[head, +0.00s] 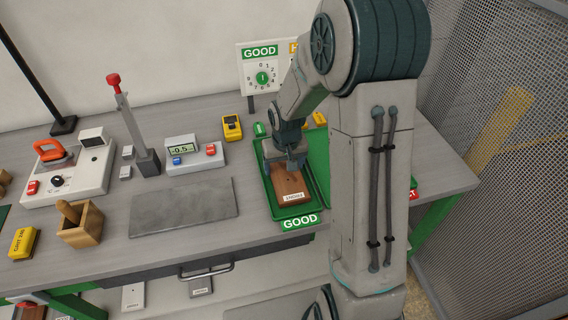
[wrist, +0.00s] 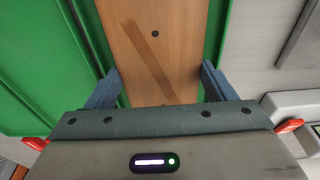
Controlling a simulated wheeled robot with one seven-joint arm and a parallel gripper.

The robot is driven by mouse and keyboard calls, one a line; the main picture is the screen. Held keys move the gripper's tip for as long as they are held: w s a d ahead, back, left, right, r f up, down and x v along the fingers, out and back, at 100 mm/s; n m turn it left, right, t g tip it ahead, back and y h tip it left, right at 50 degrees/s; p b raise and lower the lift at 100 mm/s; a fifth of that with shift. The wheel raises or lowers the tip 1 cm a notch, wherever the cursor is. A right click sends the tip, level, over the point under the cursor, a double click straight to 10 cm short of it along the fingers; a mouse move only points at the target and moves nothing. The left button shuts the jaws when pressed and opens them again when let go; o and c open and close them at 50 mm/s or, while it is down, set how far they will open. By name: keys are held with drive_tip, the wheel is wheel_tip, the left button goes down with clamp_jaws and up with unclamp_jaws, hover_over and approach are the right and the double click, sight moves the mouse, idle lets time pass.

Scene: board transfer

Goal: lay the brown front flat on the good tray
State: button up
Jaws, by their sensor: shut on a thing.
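The brown front (head: 288,183) is a wooden plate with a small white label. In the head view it lies within the outline of the green good tray (head: 272,207), under my gripper (head: 296,161). In the wrist view the brown front (wrist: 140,45) runs between the two blue fingers of my gripper (wrist: 160,85), which is shut on its side edges. The front looks flat and level with the tray floor (wrist: 50,60), but I cannot tell whether it touches it. A dark hole and a darker diagonal stripe show on its face.
A green GOOD sign (head: 300,221) is at the tray's front edge. A grey mat (head: 183,207) lies to the left, with a display box (head: 195,157) behind it. A yellow device (head: 232,127) stands behind the tray. A wire mesh fence (head: 490,150) is at the right.

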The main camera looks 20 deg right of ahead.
drive_tip(key=shift+f+b, duration=0.35)
drive_tip(key=shift+b, duration=0.1)
drive_tip(key=o, duration=1.2)
drive_tip(key=shift+c, duration=0.2)
wheel_tip(320, 180, up, 14)
drive_tip(key=s+b, duration=0.1)
drive_tip(key=s, duration=0.1)
drive_tip(key=shift+f, duration=0.15)
drive_tip(key=s+r+t, duration=0.1)
drive_tip(key=s+r, duration=0.2)
drive_tip(key=s, duration=1.5)
drive_tip(key=shift+s, duration=0.2)
